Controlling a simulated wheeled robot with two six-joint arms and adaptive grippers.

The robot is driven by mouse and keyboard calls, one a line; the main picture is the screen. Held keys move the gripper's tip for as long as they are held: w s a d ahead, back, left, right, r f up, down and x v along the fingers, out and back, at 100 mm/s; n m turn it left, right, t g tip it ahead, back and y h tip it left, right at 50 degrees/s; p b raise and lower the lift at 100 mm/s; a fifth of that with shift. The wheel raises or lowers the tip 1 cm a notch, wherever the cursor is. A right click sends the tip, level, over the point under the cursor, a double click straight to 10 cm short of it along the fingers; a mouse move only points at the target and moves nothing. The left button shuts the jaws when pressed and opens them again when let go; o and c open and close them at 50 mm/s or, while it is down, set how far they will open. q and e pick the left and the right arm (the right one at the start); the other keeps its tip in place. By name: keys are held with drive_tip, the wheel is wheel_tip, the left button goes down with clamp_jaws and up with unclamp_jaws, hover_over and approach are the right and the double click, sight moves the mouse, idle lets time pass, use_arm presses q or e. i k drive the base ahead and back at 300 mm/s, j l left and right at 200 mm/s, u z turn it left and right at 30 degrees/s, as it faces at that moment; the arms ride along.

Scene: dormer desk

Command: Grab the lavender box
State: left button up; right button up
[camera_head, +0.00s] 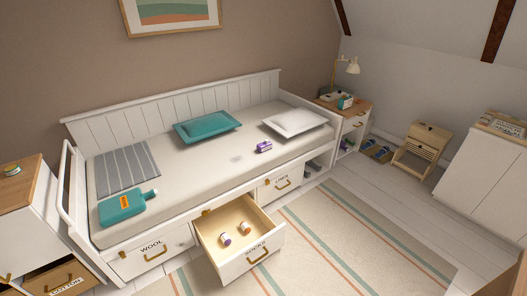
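A small purple box-like item (263,146) with a pale patch lies on the front part of the daybed's mattress (210,165), right of centre; it may be the lavender box. Another small purple item (348,145) sits low in the nightstand at the back right, too small to make out. Neither of my grippers shows in the head view.
An open drawer (262,258) holding small rolled items juts from the daybed's front onto the striped rug (345,240). The rug's right part is clear.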

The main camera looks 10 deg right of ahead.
sight(262, 147)
drive_tip(key=i+z, duration=0.35)
drive_tip(key=i+l+z, duration=0.2)
drive_tip(key=i+z, duration=0.75)
drive_tip(key=i+j+z, duration=0.3)
drive_tip(key=i+z, duration=0.15)
drive_tip(key=i, duration=0.2)
drive_tip(key=i+l+u, duration=0.1)
drive_tip(key=i+u, duration=0.4)
drive_tip(key=i+l+u, duration=0.3)
drive_tip(key=i+u, duration=0.4)
drive_tip(key=u, duration=0.25)
drive_tip(key=i+l+u, duration=0.15)
drive_tip(key=u, duration=0.3)
drive_tip(key=i+l+u, duration=0.15)
drive_tip(key=u, duration=0.35)
drive_tip(key=i+l+u, duration=0.1)
drive_tip(key=u, duration=0.35)
drive_tip(key=l+u, duration=0.45)
drive_tip(key=i+l+u, duration=0.1)
drive_tip(key=u, duration=0.35)
drive_tip(key=k+l, duration=0.05)
drive_tip(key=l, duration=0.05)
